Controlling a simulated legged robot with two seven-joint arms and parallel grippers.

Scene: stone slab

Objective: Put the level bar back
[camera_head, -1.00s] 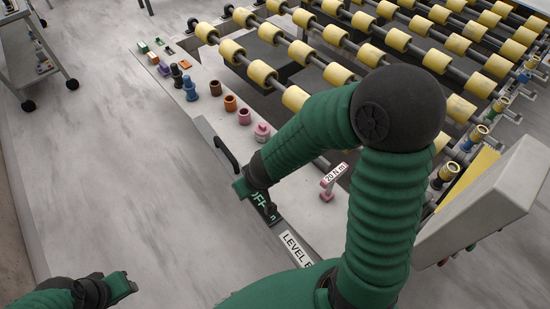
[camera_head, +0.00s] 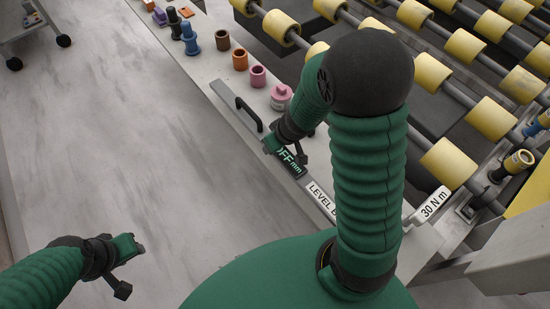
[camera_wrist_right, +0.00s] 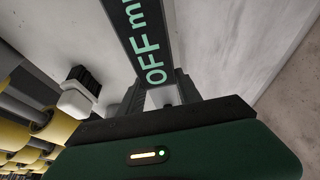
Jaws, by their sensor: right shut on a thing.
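My right gripper (camera_head: 284,153) is shut on the bar near the display. In the right wrist view the bar's display (camera_wrist_right: 146,45) runs up from between the fingers (camera_wrist_right: 160,92).
Coloured sockets, including a blue one (camera_head: 191,40), an orange one (camera_head: 240,60) and a pink one (camera_head: 281,96), stand along the bench strip (camera_head: 205,72). Yellow rollers (camera_head: 449,161) fill the right. A "30 N m" tag (camera_head: 434,204) is at right.

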